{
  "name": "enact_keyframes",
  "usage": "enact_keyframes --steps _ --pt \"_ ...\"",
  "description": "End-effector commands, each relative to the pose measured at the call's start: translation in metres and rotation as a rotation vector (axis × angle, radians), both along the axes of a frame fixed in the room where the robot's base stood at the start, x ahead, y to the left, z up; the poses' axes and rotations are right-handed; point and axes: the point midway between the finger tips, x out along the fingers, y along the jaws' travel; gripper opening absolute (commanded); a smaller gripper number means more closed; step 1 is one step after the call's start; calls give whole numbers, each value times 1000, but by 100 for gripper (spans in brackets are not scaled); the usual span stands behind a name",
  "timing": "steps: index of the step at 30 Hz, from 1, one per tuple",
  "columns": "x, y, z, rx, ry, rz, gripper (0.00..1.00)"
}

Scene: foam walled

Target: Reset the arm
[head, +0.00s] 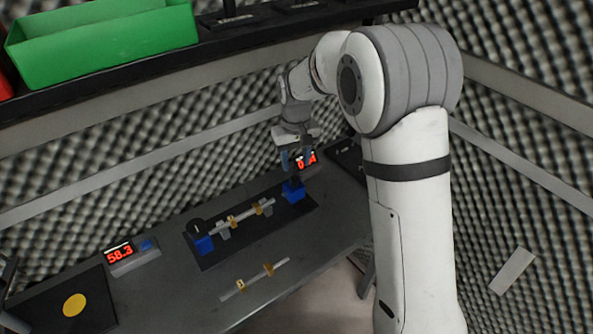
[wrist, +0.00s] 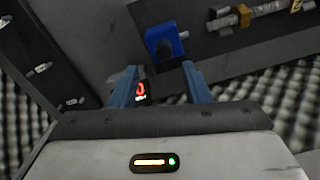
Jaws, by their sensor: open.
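My gripper (head: 297,158) is above the right end of the bench in the head view. In the wrist view, my gripper's two blue-grey fingers (wrist: 162,88) stand apart with nothing held between them. A blue block with a black knob (wrist: 165,42) lies just beyond the fingertips, and it also shows below my gripper in the head view (head: 293,191). A red-digit display (wrist: 140,91) shows beside the left finger; my gripper partly covers it in the head view.
A rod with yellow clips (head: 240,216) lies on a dark plate between two blue blocks. A second rod (head: 255,279) lies in front. A display reading 58.3 (head: 119,252) and a yellow disc (head: 74,304) are left. A shelf with a green bin (head: 100,42) overhangs; foam walls enclose the bench.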

Motion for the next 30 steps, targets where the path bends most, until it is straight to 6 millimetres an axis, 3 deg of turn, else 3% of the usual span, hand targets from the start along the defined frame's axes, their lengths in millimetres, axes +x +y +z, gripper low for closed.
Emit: enact_keyframes --steps 6,22,26,30 --pt "1 0 23 -1 -1 0 43" --pt "-1 -2 28 0 -2 -3 43" --pt "-13 -20 44 7 -20 -30 43" --pt "-46 -57 75 19 -59 -90 43"
